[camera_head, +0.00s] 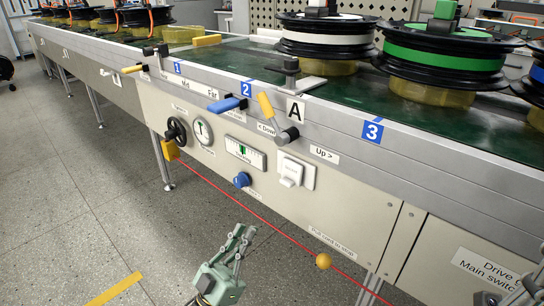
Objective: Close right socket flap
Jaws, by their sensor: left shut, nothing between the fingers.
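The white socket unit (295,172) is on the front panel below the "Up" label. A white flap (291,170) on it appears to stand out from the panel; at this size I cannot tell left and right flaps apart or how far each is open. My left gripper (242,236) is below and to the left of the socket, in front of the panel, with its fingers together and empty. It is apart from the socket.
A red pull cord (255,213) with an orange ball (323,261) runs across in front of the panel. A blue knob (241,180), a gauge (202,132) and a yellow-handled lever (268,108) are near the socket. The conveyor (345,95) carries spools above.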

